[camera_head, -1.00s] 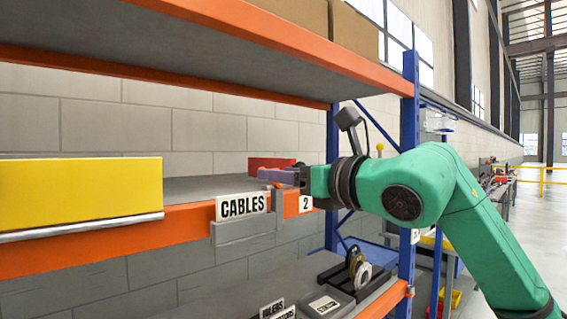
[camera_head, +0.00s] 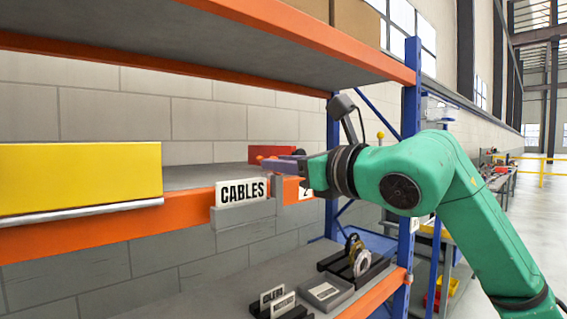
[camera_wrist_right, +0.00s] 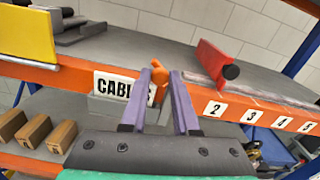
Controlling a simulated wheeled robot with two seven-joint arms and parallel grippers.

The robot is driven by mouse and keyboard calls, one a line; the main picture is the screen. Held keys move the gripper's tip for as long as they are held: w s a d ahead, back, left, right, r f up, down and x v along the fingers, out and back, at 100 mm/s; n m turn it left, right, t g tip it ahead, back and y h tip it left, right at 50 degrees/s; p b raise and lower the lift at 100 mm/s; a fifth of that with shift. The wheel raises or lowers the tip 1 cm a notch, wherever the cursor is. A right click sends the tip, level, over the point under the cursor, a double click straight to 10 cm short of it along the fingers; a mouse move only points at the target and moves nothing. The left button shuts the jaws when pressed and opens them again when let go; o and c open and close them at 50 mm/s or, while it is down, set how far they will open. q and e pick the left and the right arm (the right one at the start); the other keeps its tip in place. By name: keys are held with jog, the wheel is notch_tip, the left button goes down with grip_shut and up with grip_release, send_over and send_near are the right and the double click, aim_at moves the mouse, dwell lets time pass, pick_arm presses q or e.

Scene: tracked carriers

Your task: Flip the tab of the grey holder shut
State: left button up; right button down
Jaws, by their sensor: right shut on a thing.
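The grey holder (camera_head: 243,229) hangs on the front of the orange shelf beam, with a white CABLES card (camera_head: 241,191) standing in it. It shows partly in the right wrist view (camera_wrist_right: 110,107), behind my fingers. My right gripper (camera_head: 275,164) reaches in from the right, above the holder's right end. In the right wrist view its purple fingers (camera_wrist_right: 161,82) are closed on a small orange piece (camera_wrist_right: 164,76), which looks like the tab. The orange piece's join to the holder is hidden. My left gripper is not in view.
A yellow panel (camera_head: 80,182) stands at the shelf front on the left. A red block with a black knob (camera_wrist_right: 214,62) is behind and right of my gripper. The upper shelf (camera_head: 230,45) hangs overhead. A blue post (camera_head: 410,130) stands near my arm.

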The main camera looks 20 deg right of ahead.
jog(key=shift+s+a+f+n+b, duration=0.15)
jog(key=shift+f+n+b, duration=0.15)
jog(key=shift+n, duration=0.9)
jog(key=shift+w+a+f+n+b, duration=0.15)
jog(key=shift+f+n, duration=0.3)
jog(key=shift+n, duration=0.75)
jog(key=shift+s+a+f+n+b, duration=0.15)
jog(key=shift+f+n+b, duration=0.15)
jog(key=shift+n, duration=0.9)
jog(key=shift+f, duration=0.1)
jog(key=c, duration=0.7)
grip_release()
jog(key=shift+o, duration=0.2)
jog(key=b+v, duration=0.5)
jog(key=v, duration=0.9)
jog(key=shift+s, duration=0.25)
